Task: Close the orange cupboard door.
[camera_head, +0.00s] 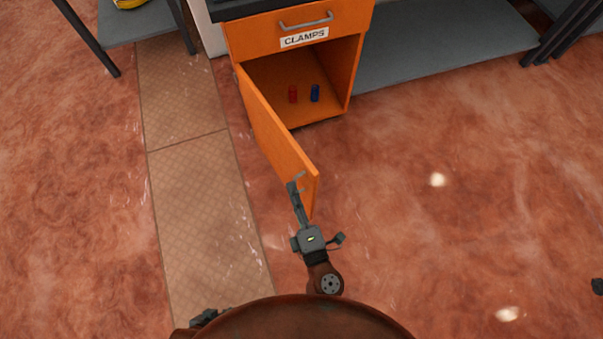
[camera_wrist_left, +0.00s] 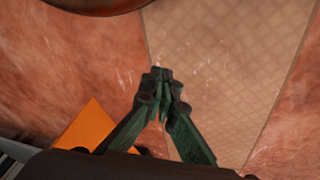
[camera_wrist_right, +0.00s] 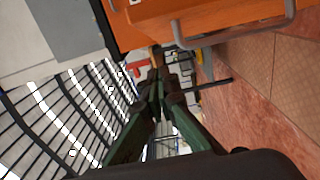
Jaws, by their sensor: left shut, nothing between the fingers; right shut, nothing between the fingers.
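The orange cupboard door (camera_head: 277,131) stands wide open, swung out toward me from the left side of the orange cupboard (camera_head: 347,70). A grey handle (camera_head: 299,179) sits near its free end. My right gripper (camera_head: 293,187) is shut and empty beside the door's free end, close to the handle; I cannot tell whether they touch. In the right wrist view my shut fingers (camera_wrist_right: 157,78) are below an orange panel (camera_wrist_right: 205,15) with a grey handle (camera_wrist_right: 240,36). My left gripper (camera_wrist_left: 160,75) is shut and empty above the tiled strip, with an orange piece (camera_wrist_left: 84,133) at lower left.
Above is a closed drawer labelled CLAMPS (camera_head: 304,37). A grey shelf (camera_head: 440,45) is at right, a table (camera_head: 135,25) at left.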

